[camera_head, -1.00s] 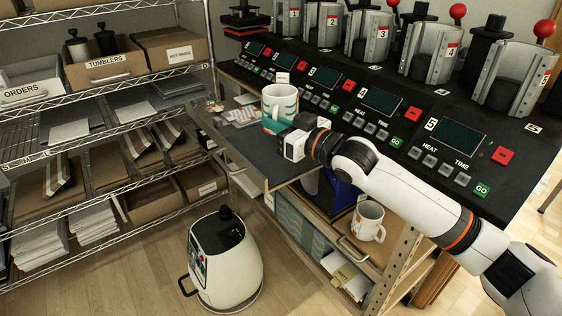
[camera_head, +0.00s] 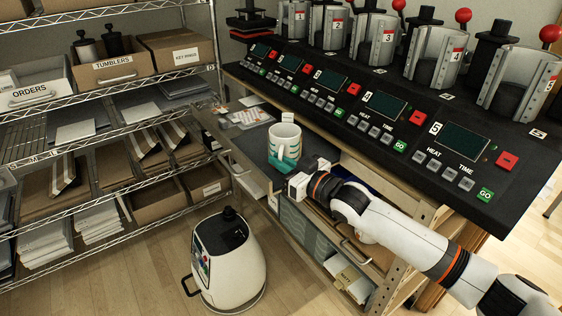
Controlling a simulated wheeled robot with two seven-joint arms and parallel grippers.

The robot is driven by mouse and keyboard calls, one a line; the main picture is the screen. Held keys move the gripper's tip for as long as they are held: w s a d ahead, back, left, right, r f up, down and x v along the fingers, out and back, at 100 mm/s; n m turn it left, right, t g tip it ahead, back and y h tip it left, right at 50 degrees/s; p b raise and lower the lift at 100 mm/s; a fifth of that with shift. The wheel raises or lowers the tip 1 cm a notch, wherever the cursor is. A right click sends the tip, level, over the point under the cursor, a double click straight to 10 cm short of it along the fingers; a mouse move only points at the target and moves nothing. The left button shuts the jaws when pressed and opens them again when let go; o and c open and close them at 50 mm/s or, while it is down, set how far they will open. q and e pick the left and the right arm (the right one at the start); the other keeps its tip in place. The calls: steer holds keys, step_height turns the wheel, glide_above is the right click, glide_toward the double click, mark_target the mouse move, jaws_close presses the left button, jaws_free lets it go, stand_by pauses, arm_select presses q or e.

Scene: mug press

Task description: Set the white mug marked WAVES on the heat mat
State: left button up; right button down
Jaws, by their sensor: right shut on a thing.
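Any WAVES lettering is too small to read. The mug is over the dark grey mat surface (camera_head: 252,143) on the pull-out shelf below the press row. I cannot tell whether its base touches the mat. My left gripper is not in view.
A black bank of numbered presses (camera_head: 375,105) with GO buttons runs behind the shelf. Papers and small packets (camera_head: 245,116) lie on its left part. A white rolling canister (camera_head: 228,262) stands on the floor. A wire rack with boxes (camera_head: 95,150) fills the left.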

steer(key=c, duration=2)
jaws_free()
steer(key=shift+f, duration=0.15)
steer(key=o, duration=0.5)
steer(key=shift+r, duration=0.25)
steer(key=shift+s+d+f, duration=0.15)
steer(key=shift+s+d, duration=0.05)
steer(key=shift+d, duration=0.1)
steer(key=b+v, duration=0.1)
steer(key=v, duration=1)
steer(key=shift+s+d, duration=0.1)
steer(key=shift+s, duration=0.05)
